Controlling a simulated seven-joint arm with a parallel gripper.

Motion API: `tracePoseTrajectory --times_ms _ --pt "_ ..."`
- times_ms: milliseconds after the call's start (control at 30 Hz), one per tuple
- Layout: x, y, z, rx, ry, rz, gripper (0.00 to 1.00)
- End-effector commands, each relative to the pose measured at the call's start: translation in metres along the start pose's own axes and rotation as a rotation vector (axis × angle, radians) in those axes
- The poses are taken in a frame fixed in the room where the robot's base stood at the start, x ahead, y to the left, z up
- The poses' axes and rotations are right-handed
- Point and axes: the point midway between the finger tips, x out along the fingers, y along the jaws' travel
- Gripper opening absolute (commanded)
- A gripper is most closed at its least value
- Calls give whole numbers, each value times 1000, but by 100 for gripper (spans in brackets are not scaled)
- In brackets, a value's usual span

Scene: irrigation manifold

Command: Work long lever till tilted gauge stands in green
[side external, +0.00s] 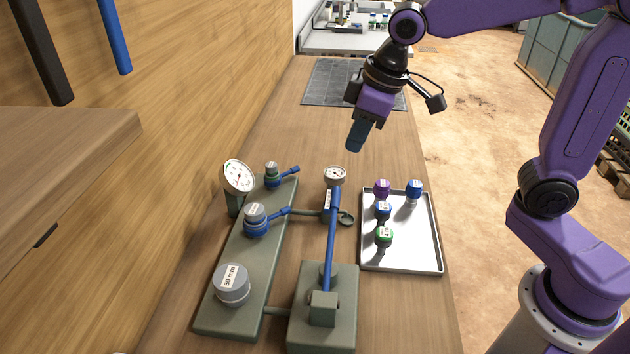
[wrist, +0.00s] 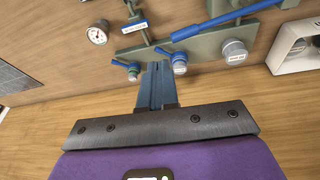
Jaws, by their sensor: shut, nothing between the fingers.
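The tilted gauge (side external: 239,176) has a white round dial and stands at the far left of the grey-green manifold board (side external: 225,318). Some green shows on its dial, but the needle's exact place is too small to read. The long blue lever (side external: 331,240) rises from a block on a separate grey-green base (side external: 343,339) right of the board. It also shows at the top of the wrist view (wrist: 225,20). My gripper (side external: 355,140) is shut and empty, in the air beyond the manifold and apart from the lever. Its fingers show in the wrist view (wrist: 155,75).
A smaller upright gauge (side external: 336,175) stands by the lever's far end. Two valves with short blue handles (side external: 256,222) (side external: 272,172) and a 50 mm cap (side external: 231,286) sit on the board. A metal tray (side external: 433,262) holds several coloured knobs at right.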

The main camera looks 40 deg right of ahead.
Motion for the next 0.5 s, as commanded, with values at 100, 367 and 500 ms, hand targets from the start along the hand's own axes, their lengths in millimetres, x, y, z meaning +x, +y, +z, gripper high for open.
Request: tracePoseTrajectory --times_ms 100,367,500 --pt "-4 -8 -6 118 -25 9 0" --pt "-14 -26 -17 451 -87 58 0" --pt "-20 -36 -23 632 -108 99 0"
